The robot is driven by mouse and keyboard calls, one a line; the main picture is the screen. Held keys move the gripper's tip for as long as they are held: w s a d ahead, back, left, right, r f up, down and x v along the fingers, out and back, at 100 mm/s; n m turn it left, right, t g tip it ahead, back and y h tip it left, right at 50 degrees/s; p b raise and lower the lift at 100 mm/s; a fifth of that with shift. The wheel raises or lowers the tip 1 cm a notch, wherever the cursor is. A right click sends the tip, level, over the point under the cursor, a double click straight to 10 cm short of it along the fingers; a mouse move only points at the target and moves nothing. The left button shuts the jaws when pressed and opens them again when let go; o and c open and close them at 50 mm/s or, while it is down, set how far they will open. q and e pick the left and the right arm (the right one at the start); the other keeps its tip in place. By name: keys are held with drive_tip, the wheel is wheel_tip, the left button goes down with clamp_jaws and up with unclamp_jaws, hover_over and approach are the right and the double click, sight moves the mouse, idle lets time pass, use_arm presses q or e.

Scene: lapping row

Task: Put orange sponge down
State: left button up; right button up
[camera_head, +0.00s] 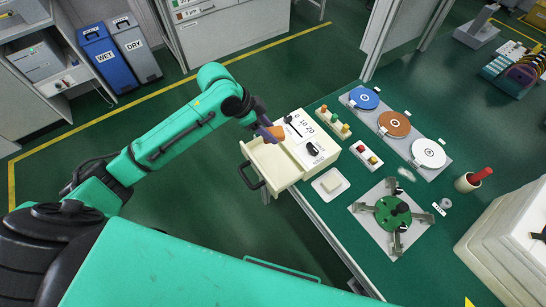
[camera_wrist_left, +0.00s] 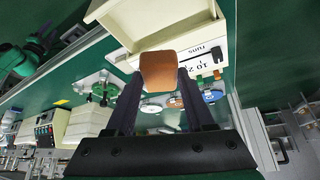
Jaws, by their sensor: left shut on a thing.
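The orange sponge (camera_head: 276,132) is between the fingers of my left gripper (camera_head: 266,131), which is shut on it. It also shows at the fingertips in the left wrist view (camera_wrist_left: 162,71). The gripper holds it above the back of an open drawer (camera_head: 262,169), close to the cream drawer unit (camera_head: 318,153). I see nothing lying in the visible part of the drawer. The unit also shows close beyond the sponge in the wrist view (camera_wrist_left: 190,22). My right gripper is not in view.
The green bench carries blue, brown and white discs (camera_head: 365,98) on a grey plate.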

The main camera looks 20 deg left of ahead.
use_arm(q)
drive_tip(key=f+p, duration=0.1)
drive_tip(key=f, duration=1.4)
drive_tip(key=shift+s, duration=0.2)
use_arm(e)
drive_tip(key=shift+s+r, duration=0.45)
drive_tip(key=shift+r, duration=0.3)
use_arm(q)
drive_tip(key=shift+f, duration=0.1)
drive_tip(key=o, duration=1.3)
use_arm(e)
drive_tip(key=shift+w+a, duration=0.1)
use_arm(q)
drive_tip(key=v, duration=1.2)
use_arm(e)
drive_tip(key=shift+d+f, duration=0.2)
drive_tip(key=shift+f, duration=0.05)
use_arm(q)
drive_tip(key=shift+d, duration=0.1)
